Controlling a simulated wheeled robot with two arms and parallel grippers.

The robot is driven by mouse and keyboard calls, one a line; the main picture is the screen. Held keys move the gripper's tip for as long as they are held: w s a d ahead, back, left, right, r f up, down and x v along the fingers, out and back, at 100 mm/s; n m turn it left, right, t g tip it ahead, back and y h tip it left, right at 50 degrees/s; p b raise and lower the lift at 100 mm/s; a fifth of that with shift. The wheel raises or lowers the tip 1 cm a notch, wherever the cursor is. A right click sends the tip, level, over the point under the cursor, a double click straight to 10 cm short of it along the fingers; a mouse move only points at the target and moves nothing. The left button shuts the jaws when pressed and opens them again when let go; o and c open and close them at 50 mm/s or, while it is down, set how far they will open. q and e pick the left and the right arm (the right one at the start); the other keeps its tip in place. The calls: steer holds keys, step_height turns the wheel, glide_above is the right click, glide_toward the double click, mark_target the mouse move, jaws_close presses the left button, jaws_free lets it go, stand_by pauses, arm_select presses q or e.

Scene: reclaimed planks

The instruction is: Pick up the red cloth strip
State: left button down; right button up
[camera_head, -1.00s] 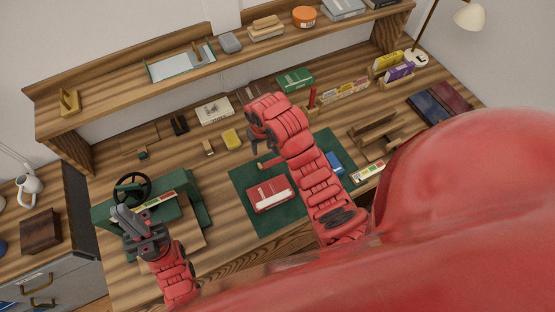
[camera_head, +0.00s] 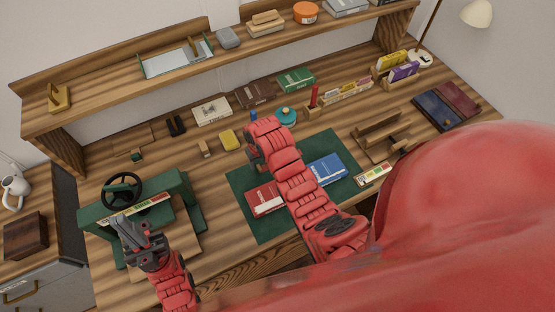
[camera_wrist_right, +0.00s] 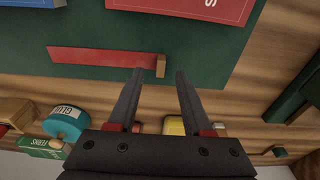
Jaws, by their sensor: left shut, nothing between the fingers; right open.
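The red cloth strip (camera_wrist_right: 98,58) lies on the green mat (camera_wrist_right: 210,62) in the right wrist view, with a small tan tab (camera_wrist_right: 161,66) at its right end. In the head view my right arm hides the strip. My right gripper (camera_wrist_right: 160,73) is open, its fingertips on either side of the tab in the picture. I cannot tell the height between them. In the head view my right gripper (camera_head: 252,162) is over the mat's back left edge, mostly covered by its own wrist. My left gripper (camera_head: 121,221) is shut and empty beside the green press (camera_head: 177,187).
A red book (camera_head: 260,201) and a blue book (camera_head: 328,170) lie on the mat, either side of my right forearm. A teal glue pot (camera_wrist_right: 66,121) and a yellow block (camera_head: 230,140) stand behind the mat. A red candle-like stick (camera_head: 315,97) stands farther back.

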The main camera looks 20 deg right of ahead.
steer(key=shift+w+f+p, duration=0.2)
steer(key=shift+f+p, duration=0.3)
steer(key=shift+f, duration=0.85)
jaws_close()
